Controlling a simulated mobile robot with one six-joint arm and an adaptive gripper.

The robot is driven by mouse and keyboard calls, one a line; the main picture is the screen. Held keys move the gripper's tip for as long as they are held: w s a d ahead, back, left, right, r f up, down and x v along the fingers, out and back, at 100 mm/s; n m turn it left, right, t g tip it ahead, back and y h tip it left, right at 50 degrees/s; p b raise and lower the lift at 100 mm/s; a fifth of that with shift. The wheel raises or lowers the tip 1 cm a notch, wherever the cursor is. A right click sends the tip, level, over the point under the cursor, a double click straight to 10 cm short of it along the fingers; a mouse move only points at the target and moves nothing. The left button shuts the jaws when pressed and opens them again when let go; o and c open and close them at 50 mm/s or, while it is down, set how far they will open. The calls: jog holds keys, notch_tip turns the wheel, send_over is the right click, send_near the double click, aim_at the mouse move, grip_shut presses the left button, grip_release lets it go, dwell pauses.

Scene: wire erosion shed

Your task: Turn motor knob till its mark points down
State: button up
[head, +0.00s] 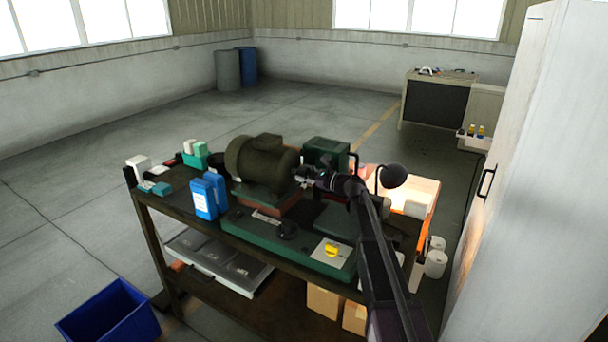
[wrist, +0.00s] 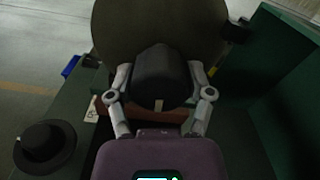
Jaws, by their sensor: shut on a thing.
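The motor (head: 258,160) is a dark olive, rounded body on the workbench, and its round end (wrist: 160,22) fills the top of the wrist view. A dark motor knob (wrist: 160,78) sits in front of that end. My gripper (wrist: 160,72) is shut on the knob, one finger on each side. A short pale mark (wrist: 158,104) shows at the knob's lower edge in the wrist view. In the head view my gripper (head: 302,174) is at the motor's right end, and the knob is hidden or too small to make out.
Blue containers (head: 208,194) stand left of the motor, a green box (head: 326,152) behind my gripper. A dark lamp head (head: 393,175) is close to my arm. A tall white cabinet (head: 535,170) stands right.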

jog(key=shift+m, duration=0.6)
jog(key=o, duration=1.1)
jog(key=shift+v, duration=5.95)
jog(key=shift+s, duration=0.15)
